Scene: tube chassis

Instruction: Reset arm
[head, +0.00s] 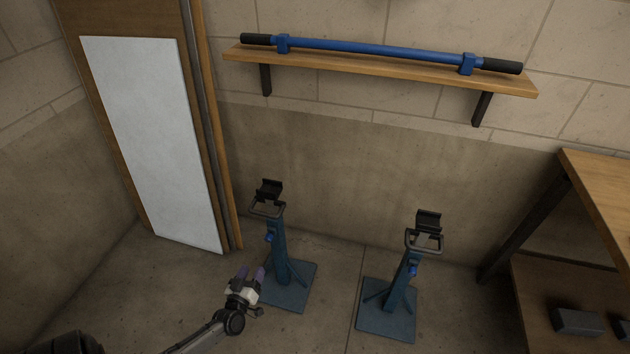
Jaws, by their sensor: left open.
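My left gripper (251,274) is at the lower left of the head view, its arm coming in from the bottom left. My right gripper is not in view.
A right blue stand (402,284) is on the floor. A blue tube (375,48) with black ends rests on a wall shelf (390,69). A wooden bench (600,190) with dark blocks (578,322) is at right. A door with a white panel (150,140) is at left.

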